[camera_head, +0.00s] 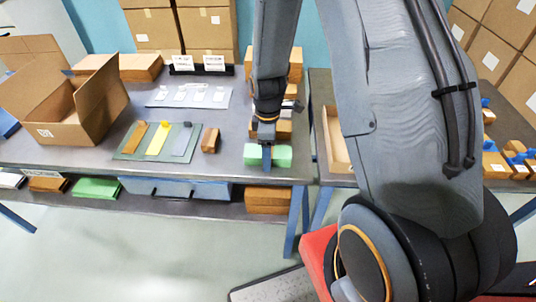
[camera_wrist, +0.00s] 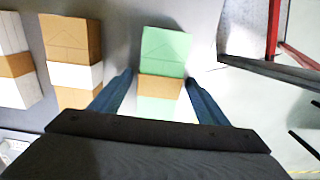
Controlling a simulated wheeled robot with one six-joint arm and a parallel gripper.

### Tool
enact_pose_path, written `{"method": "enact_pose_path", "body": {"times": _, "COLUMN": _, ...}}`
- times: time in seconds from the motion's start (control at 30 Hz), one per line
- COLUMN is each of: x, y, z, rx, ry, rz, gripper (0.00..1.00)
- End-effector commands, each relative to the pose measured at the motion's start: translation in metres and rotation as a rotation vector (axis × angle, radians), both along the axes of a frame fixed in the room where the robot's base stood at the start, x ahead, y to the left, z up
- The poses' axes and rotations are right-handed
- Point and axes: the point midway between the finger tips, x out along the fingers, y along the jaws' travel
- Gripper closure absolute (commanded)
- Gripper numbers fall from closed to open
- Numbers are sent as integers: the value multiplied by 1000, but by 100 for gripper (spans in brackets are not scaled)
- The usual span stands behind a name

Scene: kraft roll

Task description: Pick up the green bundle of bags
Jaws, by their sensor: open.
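The green bundle of bags (camera_head: 282,156) lies near the front right edge of the grey table in the head view. In the wrist view the bundle (camera_wrist: 165,50) is pale green with a brown band around its middle. My gripper (camera_head: 267,158) is over the bundle in the head view, covering part of it. In the wrist view my gripper (camera_wrist: 162,80) is open, with one blue finger on each side of the bundle's near part. Whether the fingers touch the bundle I cannot tell.
A brown bundle with a white band (camera_wrist: 75,62) lies left of the green one. An open cardboard box (camera_head: 85,115) stands on the table's left. A green mat (camera_head: 125,150) holds several flat tools. A second table with a shallow box (camera_head: 335,140) stands at the right.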

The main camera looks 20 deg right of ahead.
Motion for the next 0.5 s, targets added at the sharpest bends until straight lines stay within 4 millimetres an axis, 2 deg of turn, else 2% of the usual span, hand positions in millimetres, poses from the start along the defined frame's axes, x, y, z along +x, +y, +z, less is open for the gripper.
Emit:
{"method": "enact_pose_path", "body": {"times": 0.2, "x": 0, "y": 0, "z": 0, "rx": 0, "ry": -1, "rz": 0, "gripper": 31}}
{"method": "enact_pose_path", "body": {"times": 0.27, "x": 0, "y": 0, "z": 0, "rx": 0, "ry": -1, "rz": 0, "gripper": 40}}
{"method": "enact_pose_path", "body": {"times": 0.5, "x": 0, "y": 0, "z": 0, "rx": 0, "ry": -1, "rz": 0, "gripper": 79}}
